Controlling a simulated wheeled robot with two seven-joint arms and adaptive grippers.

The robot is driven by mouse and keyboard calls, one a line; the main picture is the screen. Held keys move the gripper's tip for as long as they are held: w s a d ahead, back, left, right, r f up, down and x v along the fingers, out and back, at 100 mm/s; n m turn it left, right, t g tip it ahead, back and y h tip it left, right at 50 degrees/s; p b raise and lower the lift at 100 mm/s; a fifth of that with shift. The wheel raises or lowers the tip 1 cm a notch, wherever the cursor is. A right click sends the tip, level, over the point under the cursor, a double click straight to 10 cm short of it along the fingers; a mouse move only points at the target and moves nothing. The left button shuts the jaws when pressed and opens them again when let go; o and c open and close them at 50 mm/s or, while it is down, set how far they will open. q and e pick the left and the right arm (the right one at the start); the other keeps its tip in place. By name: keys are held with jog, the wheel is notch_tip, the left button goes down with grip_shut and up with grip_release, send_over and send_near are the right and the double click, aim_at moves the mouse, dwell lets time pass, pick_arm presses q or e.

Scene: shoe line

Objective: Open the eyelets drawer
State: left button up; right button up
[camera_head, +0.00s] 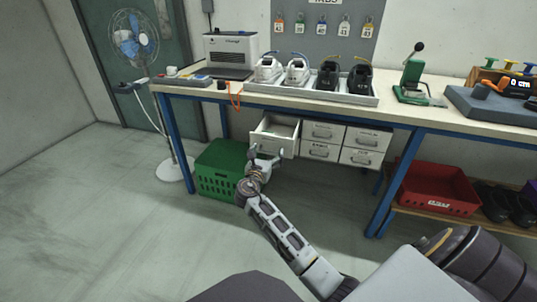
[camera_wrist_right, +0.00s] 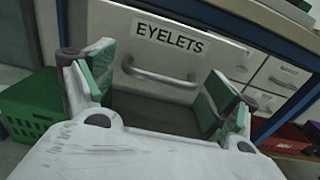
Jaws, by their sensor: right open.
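The eyelets drawer (camera_head: 288,149) is the top left one in the white drawer unit under the bench. It stands pulled out, and its inside shows. In the right wrist view its white front (camera_wrist_right: 225,52) carries the label EYELETS, with a grey bar handle (camera_wrist_right: 160,78) below. My right gripper (camera_head: 265,157) is at the drawer front. In the wrist view my right gripper (camera_wrist_right: 160,86) is open, with the handle between and just beyond its green-padded fingers. I cannot tell whether a finger touches it. My left gripper is not in view.
Several shut drawers (camera_head: 323,132) sit beside it. A green crate (camera_head: 217,172) is on the floor to the left, close by. A red bin (camera_head: 437,188) stands on a low shelf at right. Shoes stand in a tray (camera_head: 300,94) on the bench (camera_head: 420,118). Floor in front is clear.

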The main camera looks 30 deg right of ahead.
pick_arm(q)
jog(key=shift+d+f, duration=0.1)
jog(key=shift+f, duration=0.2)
pick_arm(e)
jog(key=shift+w+d, duration=0.35)
jog(key=shift+d, duration=0.1)
jog(key=c, duration=1.4)
jog(key=shift+s+a+r, duration=0.1)
jog(key=shift+a, duration=0.05)
jog(key=shift+s+a+p, duration=0.35)
jog(key=shift+a+p, duration=0.15)
jog(key=shift+p, duration=0.55)
grip_shut()
jog(key=shift+s+a+p, duration=0.2)
jog(key=shift+p, duration=0.15)
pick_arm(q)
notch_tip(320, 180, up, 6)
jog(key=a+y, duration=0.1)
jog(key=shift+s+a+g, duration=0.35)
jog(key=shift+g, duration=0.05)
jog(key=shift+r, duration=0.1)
pick_arm(e)
jog(key=c, duration=0.5)
grip_release()
